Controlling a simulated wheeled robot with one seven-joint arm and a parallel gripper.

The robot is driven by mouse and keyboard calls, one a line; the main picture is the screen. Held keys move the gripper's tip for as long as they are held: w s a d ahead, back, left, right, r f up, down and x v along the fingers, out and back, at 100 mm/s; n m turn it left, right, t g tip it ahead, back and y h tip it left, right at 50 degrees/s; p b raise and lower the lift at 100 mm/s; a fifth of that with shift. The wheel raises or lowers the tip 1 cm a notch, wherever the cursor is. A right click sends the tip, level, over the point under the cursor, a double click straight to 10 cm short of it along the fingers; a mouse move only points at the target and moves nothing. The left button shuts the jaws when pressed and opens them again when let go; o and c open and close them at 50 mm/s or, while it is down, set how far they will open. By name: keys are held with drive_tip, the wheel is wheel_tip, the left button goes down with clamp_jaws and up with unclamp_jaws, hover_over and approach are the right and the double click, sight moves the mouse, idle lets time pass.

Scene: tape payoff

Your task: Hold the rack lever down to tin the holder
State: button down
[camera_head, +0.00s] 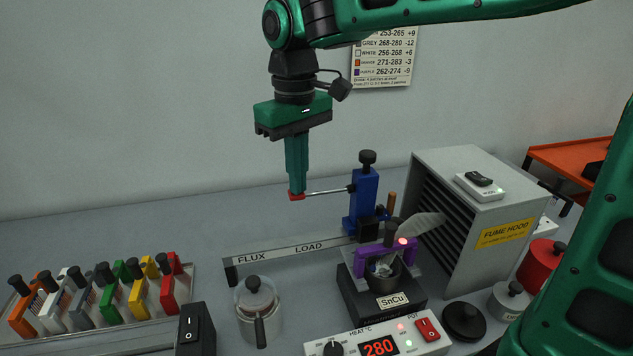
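My gripper (297,190) points straight down with its fingers together. Its tips meet the red end (297,197) of the rack lever (328,191); it looks to rest on top, but I cannot tell whether anything is pinched. The lever runs about level to the blue rack post (365,197) with a black knob. Below the post, a purple holder (416,252) sits at the solder pot (383,279), which stands on a black block marked SnCu (400,312). How deep the holder's parts sit in the pot is hidden.
A rail marked FLUX and LOAD (285,252) runs left of the pot. A heater box (380,343) reads 280. A tray of coloured holders (100,335) is left, a lidded jar (258,312) centre, and the fume hood (475,215) right. A chart (383,57) hangs behind.

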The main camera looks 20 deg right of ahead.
drive_tip(key=shift+r, duration=2.9)
